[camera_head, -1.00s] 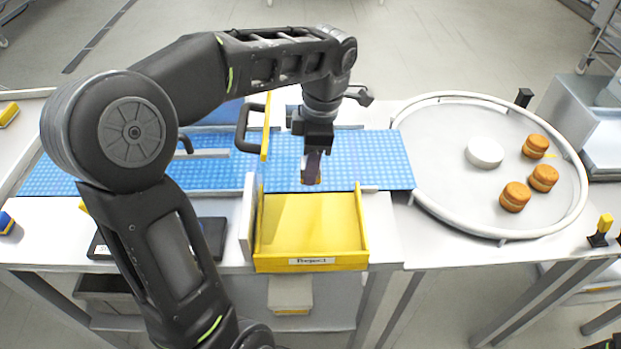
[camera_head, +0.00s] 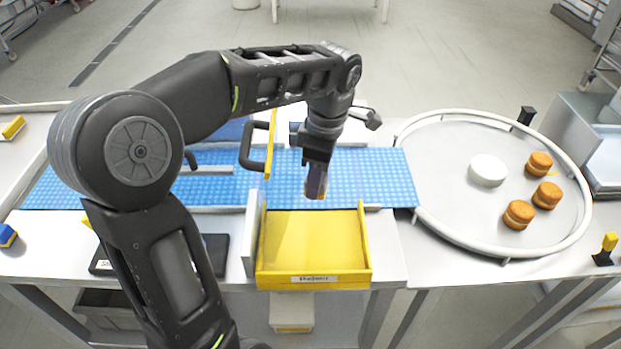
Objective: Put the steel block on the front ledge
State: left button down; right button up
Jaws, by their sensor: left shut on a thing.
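My left gripper (camera_head: 317,183) points down over the near part of the blue conveyor belt (camera_head: 375,178), just behind the yellow reject tray (camera_head: 312,282). It is shut on a small greyish block, which looks like the steel block (camera_head: 316,188). The jaws hide most of it, and a brownish edge shows at its lower end. I cannot tell whether its lower end is clear of the belt. The front ledge is not marked; a white table strip (camera_head: 388,245) runs along the front beside the tray. My right gripper is out of view.
A round white-rimmed table (camera_head: 440,222) at right holds a white disc (camera_head: 487,170) and several orange-brown filled rounds (camera_head: 518,214). A yellow guard with a dark handle (camera_head: 253,147) stands left of the gripper. A white upright plate (camera_head: 251,235) borders the tray. The tray looks empty.

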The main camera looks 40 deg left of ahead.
pick_arm(q)
jog(key=shift+w+d+f+m, duration=0.1)
jog(key=shift+w+m, duration=0.15)
jog(key=shift+m, duration=0.35)
jog(key=shift+w+d+m, duration=0.1)
jog(key=shift+w+m, duration=0.1)
jog(key=shift+m, duration=0.4)
jog(key=w+d+f+m, duration=0.1)
jog(key=w+d+m, duration=0.2)
jog(key=m, duration=0.3)
jog(key=w+d+f+m+t, duration=0.1)
jog(key=w+d+f+m, duration=0.1)
jog(key=m, duration=0.5)
jog(key=w+d+f+m+t+h, duration=0.1)
jog(key=w+d+m, duration=0.3)
jog(key=d+m, duration=0.2)
jog(key=shift+d+f+m, duration=0.2)
jog(key=shift+f+m, duration=0.1)
jog(key=shift+f, duration=0.1)
jog(key=shift+d+f, duration=0.1)
jog(key=shift+d, duration=0.3)
